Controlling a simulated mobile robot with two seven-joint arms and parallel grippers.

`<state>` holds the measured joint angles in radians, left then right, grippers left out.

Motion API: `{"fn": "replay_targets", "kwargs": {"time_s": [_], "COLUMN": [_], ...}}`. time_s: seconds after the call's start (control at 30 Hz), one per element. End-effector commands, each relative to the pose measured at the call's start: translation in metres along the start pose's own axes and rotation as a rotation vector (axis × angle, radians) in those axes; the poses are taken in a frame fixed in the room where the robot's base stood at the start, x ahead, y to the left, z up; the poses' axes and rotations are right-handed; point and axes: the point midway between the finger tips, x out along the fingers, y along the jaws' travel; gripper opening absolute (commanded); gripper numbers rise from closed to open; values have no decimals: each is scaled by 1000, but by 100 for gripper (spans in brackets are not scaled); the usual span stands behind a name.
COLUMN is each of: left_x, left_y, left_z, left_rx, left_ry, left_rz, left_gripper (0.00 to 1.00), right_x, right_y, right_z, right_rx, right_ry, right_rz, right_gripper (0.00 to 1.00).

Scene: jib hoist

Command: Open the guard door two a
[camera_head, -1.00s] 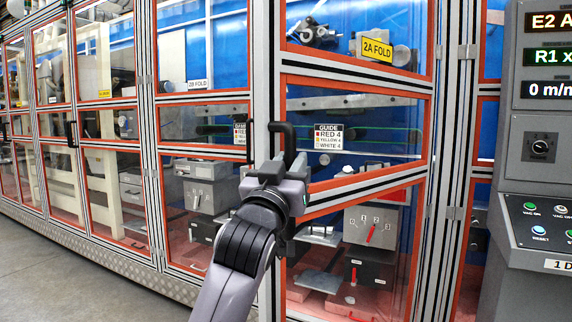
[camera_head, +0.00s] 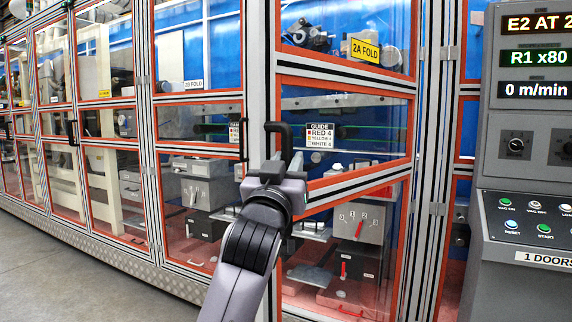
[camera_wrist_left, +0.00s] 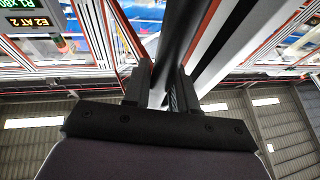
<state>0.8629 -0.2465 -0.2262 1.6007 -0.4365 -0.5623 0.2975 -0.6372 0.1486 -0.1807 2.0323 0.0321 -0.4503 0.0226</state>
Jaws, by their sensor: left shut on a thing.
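Guard door 2A (camera_head: 345,179) is an orange-edged clear panel door in a silver frame, with a yellow "2A FOLD" label (camera_head: 366,51). Hinges show along its right side. Its rails slant against the neighbouring doors, so it looks slightly ajar, left edge towards me. My left gripper (camera_head: 279,172) is shut on the black upright handle (camera_head: 286,140) at the door's left edge. The left wrist view shows the dark handle bar (camera_wrist_left: 176,45) between the fingers (camera_wrist_left: 160,85). The gripper hides the handle's lower part. My right gripper is not in view.
A grey control console (camera_head: 525,215) with lit displays and buttons stands close on the right. Grey floor (camera_head: 90,280) lies open at lower left.

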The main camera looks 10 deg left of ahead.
Motion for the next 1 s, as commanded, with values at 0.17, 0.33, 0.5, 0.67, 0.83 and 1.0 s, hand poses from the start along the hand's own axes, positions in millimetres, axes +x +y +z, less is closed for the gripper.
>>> {"fn": "replay_targets", "kwargs": {"time_s": [0.17,0.33,0.5,0.67,0.83,1.0], "left_x": [0,0,0,0,-6,-26], "left_y": [0,0,0,0,0,0], "left_z": [0,0,0,0,1,2], "left_rx": [0,0,0,0,-1,-2], "left_ry": [-1,-1,-1,0,0,-1], "left_rz": [0,0,0,0,0,1], "left_gripper": [0,0,33,33,33,33], "right_x": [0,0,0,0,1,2], "right_y": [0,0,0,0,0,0], "right_z": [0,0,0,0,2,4], "right_rx": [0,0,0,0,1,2], "right_ry": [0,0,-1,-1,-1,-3], "right_rz": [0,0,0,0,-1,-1], "right_gripper": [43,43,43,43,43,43]}}
